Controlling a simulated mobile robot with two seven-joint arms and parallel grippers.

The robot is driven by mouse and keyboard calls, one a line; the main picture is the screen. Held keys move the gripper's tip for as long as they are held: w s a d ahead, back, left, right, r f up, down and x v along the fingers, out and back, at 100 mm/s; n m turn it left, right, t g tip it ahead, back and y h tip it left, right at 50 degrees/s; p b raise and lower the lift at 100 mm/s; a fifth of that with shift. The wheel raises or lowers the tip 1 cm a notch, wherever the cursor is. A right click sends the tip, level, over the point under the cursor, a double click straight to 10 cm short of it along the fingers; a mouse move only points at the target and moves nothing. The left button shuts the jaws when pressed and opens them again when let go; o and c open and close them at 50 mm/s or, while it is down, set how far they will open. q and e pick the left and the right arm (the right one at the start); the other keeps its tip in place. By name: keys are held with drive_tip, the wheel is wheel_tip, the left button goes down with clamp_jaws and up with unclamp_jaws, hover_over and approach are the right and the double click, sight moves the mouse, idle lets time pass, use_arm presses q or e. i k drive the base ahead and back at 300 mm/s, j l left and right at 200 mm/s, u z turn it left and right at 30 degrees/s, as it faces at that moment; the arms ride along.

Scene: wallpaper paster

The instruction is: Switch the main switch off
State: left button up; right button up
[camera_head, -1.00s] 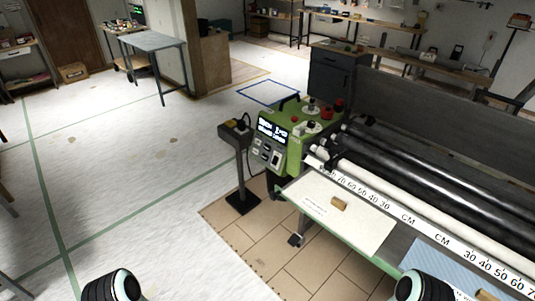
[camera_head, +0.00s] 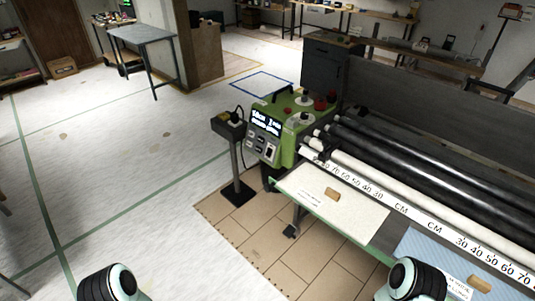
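The wallpaper paster's green control unit (camera_head: 290,128) stands at the left end of the machine. Its front panel has a lit display (camera_head: 266,122) and several small buttons and switches below it, including a pale switch (camera_head: 269,151). Red and black knobs sit on top. Which control is the main switch, and its position, is too small to tell. A dark box (camera_head: 227,124) with a black knob or plug on top stands on a post just left of the unit. Only parts of my two arms show at the bottom edge; neither gripper is in view.
The paster's rollers (camera_head: 430,165) and white ruler strip (camera_head: 400,208) run to the right. A pale board (camera_head: 335,205) with a small tan block lies in front. Brown floor tiles (camera_head: 240,230) and open white floor lie left. A grey table (camera_head: 146,37) stands farther back.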

sight(269, 152)
drive_tip(key=u, duration=0.65)
drive_tip(key=i, duration=2.75)
drive_tip(key=z, duration=1.6)
